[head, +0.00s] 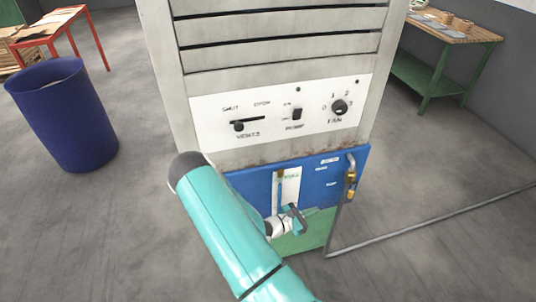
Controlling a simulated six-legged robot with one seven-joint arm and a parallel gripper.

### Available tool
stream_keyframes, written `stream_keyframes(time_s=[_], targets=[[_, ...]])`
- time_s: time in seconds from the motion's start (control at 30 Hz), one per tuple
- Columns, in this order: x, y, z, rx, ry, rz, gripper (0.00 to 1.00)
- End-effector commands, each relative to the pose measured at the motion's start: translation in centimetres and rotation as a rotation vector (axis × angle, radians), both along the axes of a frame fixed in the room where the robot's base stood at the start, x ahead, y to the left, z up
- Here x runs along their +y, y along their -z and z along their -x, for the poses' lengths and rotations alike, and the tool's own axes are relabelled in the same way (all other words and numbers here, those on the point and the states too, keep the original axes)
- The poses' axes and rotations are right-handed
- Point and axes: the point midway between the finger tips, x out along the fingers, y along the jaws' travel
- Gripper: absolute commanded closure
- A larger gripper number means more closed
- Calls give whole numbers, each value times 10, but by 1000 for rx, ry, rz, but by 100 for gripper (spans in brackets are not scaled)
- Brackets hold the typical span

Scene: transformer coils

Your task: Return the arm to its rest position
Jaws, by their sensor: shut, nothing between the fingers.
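My teal arm reaches up from the bottom of the head view and bends at a dark elbow in front of the cabinet. My gripper (296,217) is small and dark at the end of a pale wrist. It is in front of the cabinet's blue lower panel (250,184), below and right of a white gauge strip (289,188). It is shut, and nothing shows in it. I cannot tell whether it touches the panel. My forearm hides the panel's lower left part.
A grey cabinet (280,70) stands close ahead, with a vent slider (239,126), pump switch (296,114) and fan knob (340,107). A pipe (430,217) runs right along the floor. A blue bin (62,115) and red table (50,37) stand left, a green-legged bench (440,80) right.

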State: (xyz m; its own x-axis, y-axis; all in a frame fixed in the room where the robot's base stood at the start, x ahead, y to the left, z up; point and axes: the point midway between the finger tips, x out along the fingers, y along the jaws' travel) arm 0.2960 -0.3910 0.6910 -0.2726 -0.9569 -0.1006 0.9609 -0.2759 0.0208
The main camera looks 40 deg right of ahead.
Motion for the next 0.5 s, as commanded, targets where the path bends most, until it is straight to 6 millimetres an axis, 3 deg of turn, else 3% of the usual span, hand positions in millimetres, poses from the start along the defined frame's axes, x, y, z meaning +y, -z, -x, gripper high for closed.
stream_keyframes(time_s=[0.27, 0.5], targets=[[3, -5, -2, -22, 14, -3, 100], [31, -51, -23, -224, 141, -41, 100]])
